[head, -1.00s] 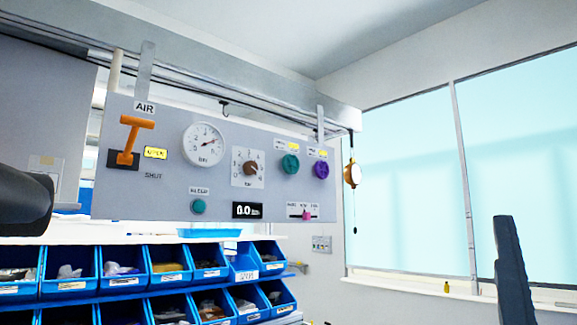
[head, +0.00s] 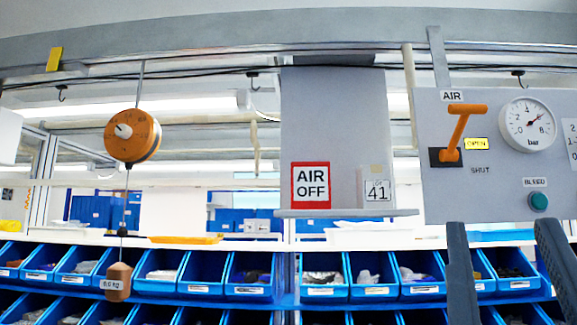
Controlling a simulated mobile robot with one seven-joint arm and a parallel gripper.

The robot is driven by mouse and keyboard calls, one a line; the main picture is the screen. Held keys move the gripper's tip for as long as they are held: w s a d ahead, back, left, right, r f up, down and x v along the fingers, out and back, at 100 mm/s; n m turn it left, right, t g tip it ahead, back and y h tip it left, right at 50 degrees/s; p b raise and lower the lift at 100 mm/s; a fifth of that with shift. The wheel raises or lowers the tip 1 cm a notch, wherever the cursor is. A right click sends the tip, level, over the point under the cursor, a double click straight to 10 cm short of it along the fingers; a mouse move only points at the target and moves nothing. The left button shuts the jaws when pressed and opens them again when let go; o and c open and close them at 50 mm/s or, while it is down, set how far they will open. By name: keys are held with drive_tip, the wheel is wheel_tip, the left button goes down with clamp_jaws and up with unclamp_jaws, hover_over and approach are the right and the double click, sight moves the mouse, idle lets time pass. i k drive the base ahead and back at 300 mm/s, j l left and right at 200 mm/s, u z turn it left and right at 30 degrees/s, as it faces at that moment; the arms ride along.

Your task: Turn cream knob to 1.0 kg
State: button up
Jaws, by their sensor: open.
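A small cream knob (head: 124,130) sits on the face of a round orange spring balancer (head: 133,136) hanging at the left from the overhead rail. Small dark marks surround the knob, too small to read, and its exact setting cannot be told. A cord runs down from the balancer through a dark fitting to a brown weight (head: 118,282) with a small white label. My gripper (head: 502,224) is at the lower right, its two dark fingers wide apart with nothing between them. It shows in front of the grey control panel, far to the right of the knob.
The grey panel (head: 440,200) at right carries an orange AIR lever (head: 460,132), a gauge (head: 528,124) and a teal button (head: 538,202). A shelf with an AIR OFF sign (head: 311,186) stands mid-picture. Blue bins (head: 205,285) line the bottom. The space around the balancer looks clear.

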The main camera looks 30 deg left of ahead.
sight(123, 131)
drive_tip(key=u, duration=1.5)
